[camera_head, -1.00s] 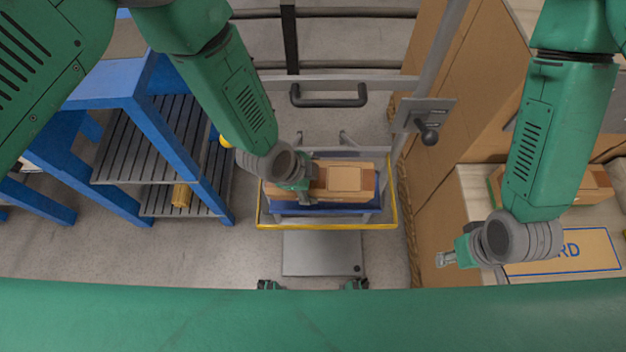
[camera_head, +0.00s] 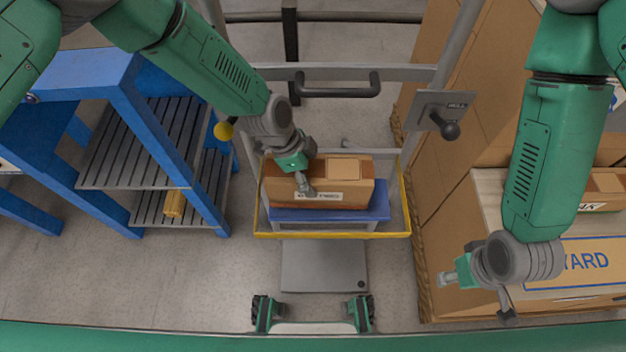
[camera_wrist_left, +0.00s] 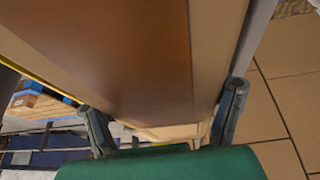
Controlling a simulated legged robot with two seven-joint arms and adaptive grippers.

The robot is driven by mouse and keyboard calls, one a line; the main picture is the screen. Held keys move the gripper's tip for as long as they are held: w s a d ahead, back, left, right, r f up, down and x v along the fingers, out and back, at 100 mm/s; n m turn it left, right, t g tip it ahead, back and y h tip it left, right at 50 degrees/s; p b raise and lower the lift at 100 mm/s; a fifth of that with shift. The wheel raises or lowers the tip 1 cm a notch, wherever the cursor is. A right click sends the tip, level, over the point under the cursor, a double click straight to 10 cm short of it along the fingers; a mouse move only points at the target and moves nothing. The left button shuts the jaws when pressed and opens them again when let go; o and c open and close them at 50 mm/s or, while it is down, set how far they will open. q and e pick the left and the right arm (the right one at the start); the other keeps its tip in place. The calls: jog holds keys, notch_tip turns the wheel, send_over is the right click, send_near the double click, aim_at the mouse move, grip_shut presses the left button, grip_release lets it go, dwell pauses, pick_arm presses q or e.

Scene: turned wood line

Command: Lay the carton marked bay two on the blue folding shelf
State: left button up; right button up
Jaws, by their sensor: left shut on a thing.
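The brown carton (camera_head: 350,192) is at the yellow-rimmed cart in the middle of the head view. Its front carries a pale label (camera_head: 325,196), partly covered by a finger and too small to read surely. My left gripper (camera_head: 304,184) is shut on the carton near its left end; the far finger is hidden. In the left wrist view the carton (camera_wrist_left: 120,60) fills the space between both fingers. The blue folding shelf (camera_head: 345,215) lies directly beneath the carton; I cannot tell whether they touch. My right gripper (camera_head: 452,277) is at the right, away from the carton; its opening is unclear.
The cart's yellow rim (camera_head: 335,235) surrounds the shelf, with a grey handle (camera_head: 335,90) behind. A blue rack with slatted shelves (camera_head: 140,140) stands left. Large cardboard boxes (camera_head: 445,215) and a carton marked "YARD" (camera_head: 575,263) are right. A grey plate (camera_head: 322,265) lies in front.

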pick_arm(q)
jog(key=shift+s+a+f, duration=0.1)
jog(key=shift+f, duration=0.3)
jog(key=o, duration=1.2)
jog(key=shift+o, duration=0.5)
jog(key=shift+d, duration=0.45)
jog(key=p+v, duration=0.1)
jog(key=v, duration=0.5)
jog(key=shift+a+r, duration=0.25)
jog(key=shift+a, duration=0.1)
jog(key=shift+r, duration=0.5)
jog(key=shift+s+a, duration=0.1)
jog(key=shift+a, duration=0.05)
